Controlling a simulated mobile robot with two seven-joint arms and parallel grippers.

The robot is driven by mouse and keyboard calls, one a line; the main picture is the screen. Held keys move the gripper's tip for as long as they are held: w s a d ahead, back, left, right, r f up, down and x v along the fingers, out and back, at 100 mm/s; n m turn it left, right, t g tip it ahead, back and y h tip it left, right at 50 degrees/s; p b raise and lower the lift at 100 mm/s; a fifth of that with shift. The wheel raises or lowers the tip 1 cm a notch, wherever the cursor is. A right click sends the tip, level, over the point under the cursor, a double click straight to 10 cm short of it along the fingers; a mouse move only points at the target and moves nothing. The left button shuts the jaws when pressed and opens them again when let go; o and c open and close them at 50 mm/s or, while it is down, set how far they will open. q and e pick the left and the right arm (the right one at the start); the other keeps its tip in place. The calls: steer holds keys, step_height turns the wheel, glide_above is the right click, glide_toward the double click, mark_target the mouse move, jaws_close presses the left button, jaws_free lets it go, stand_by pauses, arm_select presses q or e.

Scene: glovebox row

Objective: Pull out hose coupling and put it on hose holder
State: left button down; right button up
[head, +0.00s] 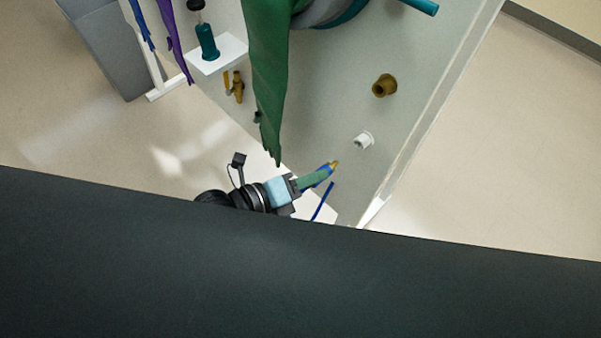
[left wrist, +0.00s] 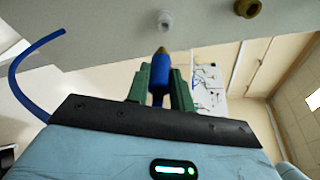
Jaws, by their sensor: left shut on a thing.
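The hose coupling (head: 333,166) is blue with a brass tip. My left gripper (head: 318,177) is shut on it, and the tip sticks out beyond the green fingers. The coupling (left wrist: 160,68) also shows between the fingers in the left wrist view, its tip clear of any fitting. A blue hose (head: 323,202) hangs near the gripper. Two fittings stick out of the grey panel: a white hollow one (head: 364,140) and a brass one (head: 384,86). Both are empty and apart from the coupling. I cannot tell for certain which is the hose holder. My right gripper is out of view.
A long green glove (head: 268,80) hangs from the panel, close above my left wrist. A small brass valve (head: 236,86) and a white shelf with a teal bottle (head: 207,42) are left of it. Open floor (head: 500,150) lies right of the panel.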

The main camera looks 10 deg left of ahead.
mark_target(331, 164)
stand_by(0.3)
arm_select(q)
steer(key=shift+w+d+f+b, duration=0.2)
steer(key=shift+w+d, duration=0.65)
steer(key=shift+w, duration=0.35)
steer(key=shift+w+d+f+b, duration=0.15)
steer(key=shift+w+d, duration=0.7)
steer(key=shift+w, duration=0.3)
steer(key=shift+w+d+f, duration=0.1)
steer(key=shift+w+d, duration=0.35)
steer(key=shift+w, duration=0.2)
steer(key=shift+w+d+f, duration=0.1)
steer(key=shift+w+d, duration=0.35)
steer(key=shift+w, duration=0.15)
stand_by(1.8)
steer(key=c, duration=1.1)
jaws_free()
steer(key=shift+w+d, duration=0.1)
steer(key=shift+c, duration=0.2)
steer(key=v, duration=0.8)
steer(key=shift+d, duration=0.1)
